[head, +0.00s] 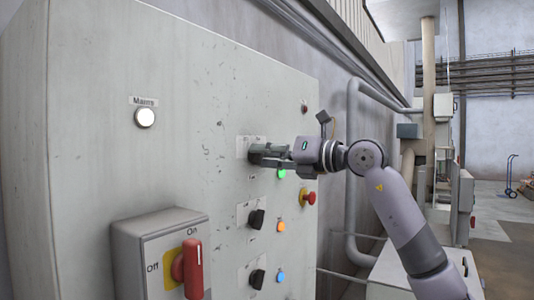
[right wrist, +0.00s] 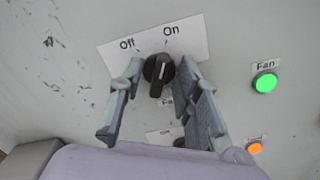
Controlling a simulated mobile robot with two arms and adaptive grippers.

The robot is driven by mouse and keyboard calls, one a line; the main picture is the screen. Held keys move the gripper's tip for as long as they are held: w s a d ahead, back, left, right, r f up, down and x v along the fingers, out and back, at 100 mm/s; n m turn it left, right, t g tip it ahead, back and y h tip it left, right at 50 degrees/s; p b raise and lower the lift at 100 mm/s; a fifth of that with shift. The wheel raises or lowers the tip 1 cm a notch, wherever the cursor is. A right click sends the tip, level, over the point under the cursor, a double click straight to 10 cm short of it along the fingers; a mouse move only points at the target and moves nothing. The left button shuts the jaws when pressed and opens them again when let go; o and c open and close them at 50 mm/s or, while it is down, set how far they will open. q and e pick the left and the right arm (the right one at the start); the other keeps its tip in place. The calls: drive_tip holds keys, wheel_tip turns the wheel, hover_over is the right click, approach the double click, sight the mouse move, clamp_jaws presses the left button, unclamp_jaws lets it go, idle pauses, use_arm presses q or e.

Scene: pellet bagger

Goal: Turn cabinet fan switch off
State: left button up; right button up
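The fan switch is a black rotary knob (right wrist: 158,72) on a white plate marked Off at left and On at right, in the right wrist view. The knob's pointer appears turned toward On. The green Fan lamp (right wrist: 265,82) beside it is lit; it also shows in the head view (head: 282,174). My right gripper (right wrist: 159,68) is open, with one finger on each side of the knob and its tips close to it. I cannot tell if they touch. In the head view the right gripper (head: 262,153) hides the knob. My left gripper is not in view.
Below are two more black knobs (head: 256,219), with orange (head: 281,226) and blue lamps, and a red emergency button (head: 308,197). A red-handled main switch box (head: 150,250) juts out at lower left. A white Mains lamp (head: 145,117) is at upper left.

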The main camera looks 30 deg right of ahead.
clamp_jaws()
idle(0.4)
drive_tip(key=shift+n, duration=0.3)
drive_tip(key=n+p, duration=0.2)
drive_tip(key=n, duration=0.9)
drive_tip(key=shift+a+p, duration=0.2)
drive_tip(key=shift+p, duration=0.2)
drive_tip(key=shift+n, duration=0.3)
